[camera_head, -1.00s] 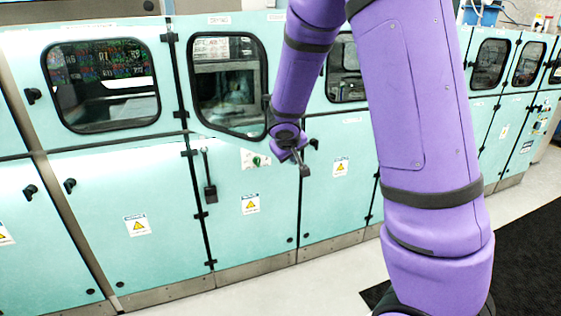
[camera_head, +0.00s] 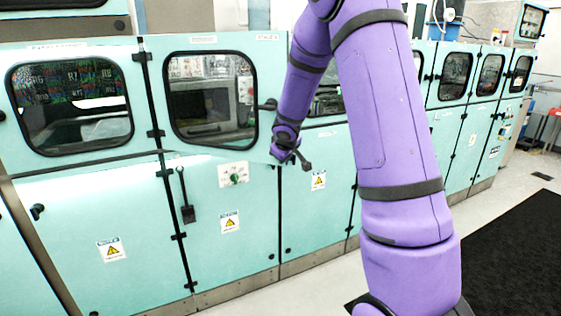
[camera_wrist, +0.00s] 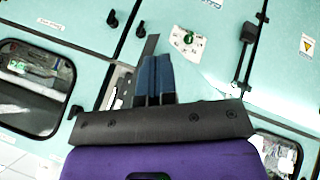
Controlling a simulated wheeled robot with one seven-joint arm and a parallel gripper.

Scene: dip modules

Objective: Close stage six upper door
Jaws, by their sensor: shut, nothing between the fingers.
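The stage six upper door (camera_head: 263,80) is a pale green panel with a dark-framed window, in the middle of the head view. It looks ajar: its lower right corner hangs below the line of the cabinet seam. A dark handle (camera_head: 267,104) is on its right edge. My gripper (camera_head: 304,163) is shut and empty, near the door's lower right corner. In the wrist view, the shut fingers (camera_wrist: 153,78) point at the cabinet front beside a gap that shows the interior. Whether they touch the door cannot be told.
Below the door is a lower door with a green-knob panel (camera_head: 233,174) and a hanging black latch (camera_head: 187,205). Other closed cabinet doors stand on both sides. A black mat (camera_head: 510,250) lies on the floor at right, with open floor around it.

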